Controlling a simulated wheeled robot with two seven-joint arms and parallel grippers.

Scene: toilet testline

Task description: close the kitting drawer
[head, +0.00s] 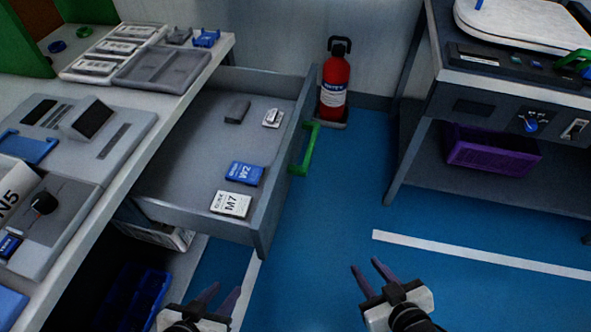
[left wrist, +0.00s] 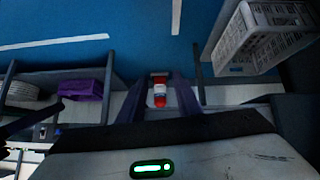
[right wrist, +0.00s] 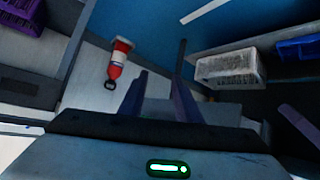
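The kitting drawer (head: 265,204) is grey and pulled out from under the workbench on the left in the head view. Its green handle (head: 306,150) is on the outer right face. Inside lie a blue W2 box (head: 245,173), a white M7 box (head: 231,204), a dark block (head: 237,111) and a small white piece (head: 272,118). My left gripper (head: 224,297) is open and empty, in front of and below the drawer's near corner. My right gripper (head: 366,274) is open and empty over the blue floor, to the right of the drawer and apart from the handle.
The workbench (head: 135,166) holds trays and parts. A red fire extinguisher (head: 335,82) stands by the wall beyond the handle. A second bench (head: 440,103) with a purple crate (head: 492,150) is at the right. A blue bin (head: 135,296) sits below the drawer. The floor between the benches is clear.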

